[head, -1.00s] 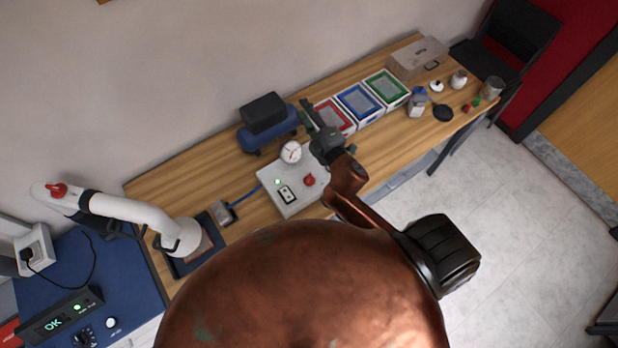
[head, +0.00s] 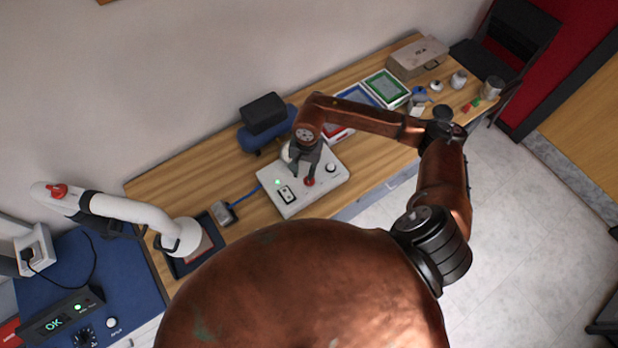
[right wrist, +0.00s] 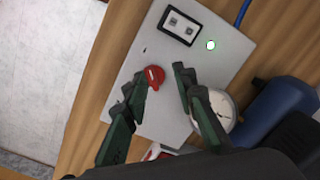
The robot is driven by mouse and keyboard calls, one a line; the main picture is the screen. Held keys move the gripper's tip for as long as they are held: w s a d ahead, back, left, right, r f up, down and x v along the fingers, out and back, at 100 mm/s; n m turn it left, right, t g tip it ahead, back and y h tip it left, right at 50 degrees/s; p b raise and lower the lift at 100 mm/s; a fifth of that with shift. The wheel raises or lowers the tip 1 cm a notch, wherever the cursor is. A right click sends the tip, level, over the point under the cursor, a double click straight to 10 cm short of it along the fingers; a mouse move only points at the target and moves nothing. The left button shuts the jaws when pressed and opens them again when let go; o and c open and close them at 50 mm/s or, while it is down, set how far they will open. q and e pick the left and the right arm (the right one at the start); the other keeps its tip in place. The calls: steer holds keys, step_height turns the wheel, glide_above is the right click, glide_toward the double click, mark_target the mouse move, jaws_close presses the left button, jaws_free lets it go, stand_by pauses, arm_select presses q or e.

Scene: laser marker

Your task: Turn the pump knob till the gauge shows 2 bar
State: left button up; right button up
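The pump box is a pale grey panel (head: 292,204) on the wooden table, also in the right wrist view (right wrist: 185,50). It carries a red knob (head: 309,182), also in the right wrist view (right wrist: 154,76). The round white gauge (head: 286,154) is partly hidden by my right gripper; in the right wrist view the gauge (right wrist: 224,112) is partly behind one finger, its reading not legible. My right gripper (head: 303,175) points down over the panel. In the right wrist view its open fingers (right wrist: 160,74) stand either side of the red knob; I cannot tell whether they touch it. My left gripper is not in view.
A black switch plate (head: 287,194) and green light (head: 277,182) sit on the panel. Behind it stands a blue tank with a black top (head: 263,112). Coloured trays (head: 386,87) lie to the right. A white jointed arm (head: 130,210) stands at left.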

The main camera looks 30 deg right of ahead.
steer(key=shift+w+d+h, duration=0.15)
steer(key=shift+d+h, duration=0.25)
steer(key=shift+d, duration=0.6)
steer(key=shift+d+f, duration=0.2)
steer(key=shift+f, duration=0.15)
steer(key=shift+f+p, duration=1.15)
steer(key=shift+f, duration=2.4)
jaws_close()
